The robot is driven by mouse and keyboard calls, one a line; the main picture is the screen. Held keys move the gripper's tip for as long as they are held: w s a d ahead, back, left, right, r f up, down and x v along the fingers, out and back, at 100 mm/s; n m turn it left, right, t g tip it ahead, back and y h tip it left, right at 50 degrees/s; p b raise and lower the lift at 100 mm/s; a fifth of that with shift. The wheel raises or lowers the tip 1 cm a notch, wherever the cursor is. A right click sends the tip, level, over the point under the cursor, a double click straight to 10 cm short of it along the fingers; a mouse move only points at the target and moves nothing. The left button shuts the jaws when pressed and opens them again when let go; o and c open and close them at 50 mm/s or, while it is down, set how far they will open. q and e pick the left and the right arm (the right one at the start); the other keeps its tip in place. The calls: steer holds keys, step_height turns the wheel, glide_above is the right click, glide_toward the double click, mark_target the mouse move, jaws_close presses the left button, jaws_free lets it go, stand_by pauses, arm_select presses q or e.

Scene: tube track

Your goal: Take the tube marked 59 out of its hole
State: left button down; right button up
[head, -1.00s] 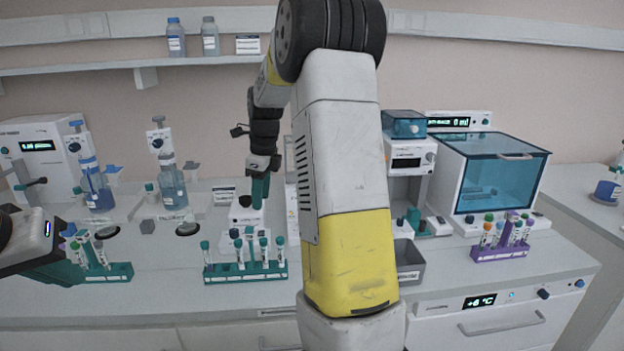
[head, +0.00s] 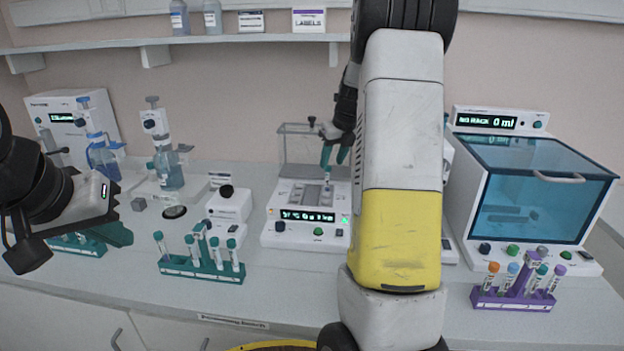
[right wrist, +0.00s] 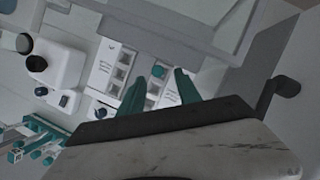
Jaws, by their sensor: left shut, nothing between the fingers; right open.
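A white block device (head: 305,213) with a lit display stands at the middle of the bench. In the right wrist view its holes (right wrist: 119,72) show, and one holds a teal-capped tube (right wrist: 158,72). I cannot read any number on this tube, so I cannot tell if it is 59. My right gripper (head: 336,156) is open above the block; its teal fingers (right wrist: 159,90) appear on either side of the cap, apart from it in the picture. My left gripper (head: 120,236) is shut and empty at the left, over the bench.
A teal rack (head: 205,270) with several tubes stands left of the block's front. A purple rack (head: 512,298) with several tubes is at the right, before a blue-windowed cabinet (head: 530,190). A small white device (head: 228,205) stands close left of the block. My right arm hides part of the bench.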

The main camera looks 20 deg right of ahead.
mark_target(329, 167)
steer(key=x, duration=0.5)
steer(key=shift+w+a+f, duration=0.1)
steer(key=shift+w+f, duration=0.05)
steer(key=shift+f, duration=0.25)
steer(key=shift+a, duration=0.1)
jaws_close()
